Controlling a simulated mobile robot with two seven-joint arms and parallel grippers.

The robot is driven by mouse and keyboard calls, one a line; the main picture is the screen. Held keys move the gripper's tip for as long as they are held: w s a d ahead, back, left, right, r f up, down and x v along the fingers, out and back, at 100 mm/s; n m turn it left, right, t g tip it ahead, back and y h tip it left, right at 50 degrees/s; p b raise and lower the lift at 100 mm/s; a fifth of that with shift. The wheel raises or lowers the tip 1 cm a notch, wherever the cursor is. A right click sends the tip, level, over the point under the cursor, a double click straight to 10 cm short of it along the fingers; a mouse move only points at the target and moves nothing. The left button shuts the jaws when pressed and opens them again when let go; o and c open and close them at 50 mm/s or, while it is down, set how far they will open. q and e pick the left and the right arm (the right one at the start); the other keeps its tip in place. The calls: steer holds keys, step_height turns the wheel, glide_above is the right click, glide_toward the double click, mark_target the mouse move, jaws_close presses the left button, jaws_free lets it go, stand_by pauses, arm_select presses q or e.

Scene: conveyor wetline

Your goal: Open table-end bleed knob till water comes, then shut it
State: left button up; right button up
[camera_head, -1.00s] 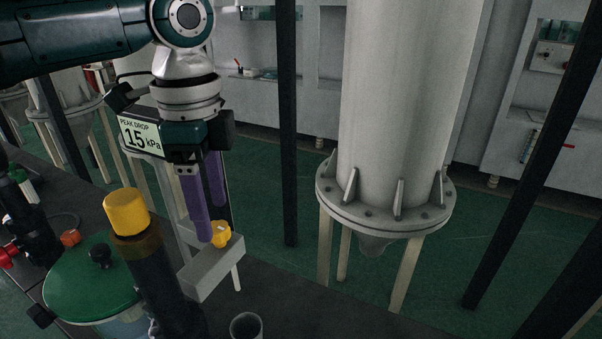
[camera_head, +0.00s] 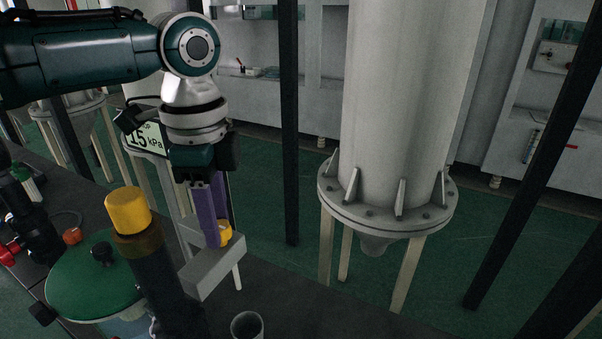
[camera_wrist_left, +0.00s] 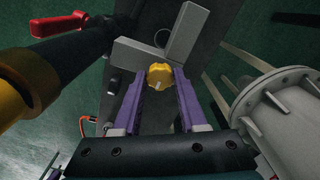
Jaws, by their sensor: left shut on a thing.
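The yellow bleed knob (camera_head: 225,232) sits on a grey block (camera_head: 212,272) at the table's end. In the left wrist view the knob (camera_wrist_left: 159,74) has a lobed rim and a pale pointer mark. My left gripper (camera_head: 217,234) reaches down from above, its purple fingers on either side of the knob, shut on it. The near finger hides part of the knob in the head view. A thin white tube (camera_head: 237,277) hangs below the block. I see no water at it. My right gripper is not in view.
A dark post with a yellow cap (camera_head: 128,211) stands close left of the block. A green-lidded vessel (camera_head: 80,283) is further left. An open cup (camera_head: 247,325) stands in front. A partly hidden display (camera_head: 146,139) is behind my wrist. A large grey column (camera_head: 405,100) stands right.

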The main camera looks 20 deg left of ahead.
arm_select(q)
jaws_close()
steer(key=shift+r, duration=0.1)
steer(key=n+p, duration=0.2)
steer(key=shift+r+p, duration=0.15)
steer(key=shift+p, duration=0.15)
steer(key=n+p, duration=0.2)
steer(key=n, duration=0.1)
steer(key=shift+d+n+p, duration=0.1)
steer(key=shift+n+p, duration=0.25)
steer(key=shift+n, duration=0.05)
steer(key=n+p, duration=0.2)
steer(key=n, duration=0.2)
steer(key=shift+n, duration=0.3)
steer(key=shift+n+p, duration=0.95)
steer(key=shift+n, duration=1.25)
steer(key=shift+f, duration=0.2)
